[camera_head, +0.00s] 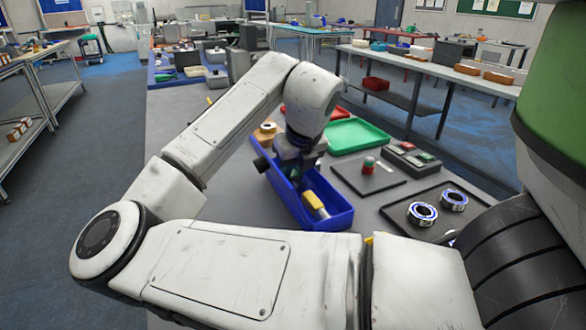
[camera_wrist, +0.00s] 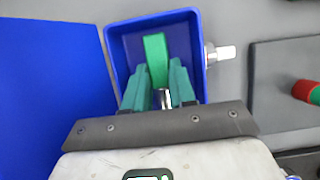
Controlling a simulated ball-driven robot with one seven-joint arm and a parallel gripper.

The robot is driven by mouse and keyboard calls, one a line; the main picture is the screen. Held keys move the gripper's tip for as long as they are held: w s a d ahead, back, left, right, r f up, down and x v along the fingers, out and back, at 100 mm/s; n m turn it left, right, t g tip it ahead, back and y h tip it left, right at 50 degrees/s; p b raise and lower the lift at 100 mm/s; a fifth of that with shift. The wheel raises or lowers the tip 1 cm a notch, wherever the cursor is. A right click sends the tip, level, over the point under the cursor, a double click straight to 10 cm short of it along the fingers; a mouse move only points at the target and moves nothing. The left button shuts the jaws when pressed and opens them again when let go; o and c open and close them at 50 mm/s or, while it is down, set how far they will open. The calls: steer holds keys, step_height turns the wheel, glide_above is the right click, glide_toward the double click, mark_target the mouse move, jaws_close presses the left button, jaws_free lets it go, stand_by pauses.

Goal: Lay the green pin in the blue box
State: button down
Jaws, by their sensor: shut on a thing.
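My gripper (camera_wrist: 158,88) has two teal fingers shut on the green pin (camera_wrist: 155,48), a bright green bar with a short shiny metal part (camera_wrist: 163,98) between the fingers. In the wrist view the pin and fingers overlap the inside of a blue box (camera_wrist: 195,30). I cannot tell whether the pin touches the box floor. In the head view my gripper is down at a blue box (camera_head: 335,218), mostly hidden by my wrist and arm. The pin is not clearly visible there.
A yellow-handled thing (camera_head: 314,204) lies in the blue box's near part. A green tray (camera_head: 357,134) stands behind. A red-and-green piece (camera_head: 369,165) stands on a dark plate to the right. Tape rolls (camera_head: 422,214) lie nearer. A plain blue surface (camera_wrist: 45,100) fills the wrist view's left.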

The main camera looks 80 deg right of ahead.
steer(key=shift+f, duration=0.15)
steer(key=c, duration=0.9)
jaws_free()
steer(key=shift+c, duration=0.2)
steer(key=p+v, duration=0.2)
steer(key=v, duration=1)
steer(key=shift+r, duration=0.4)
steer(key=shift+d, duration=0.1)
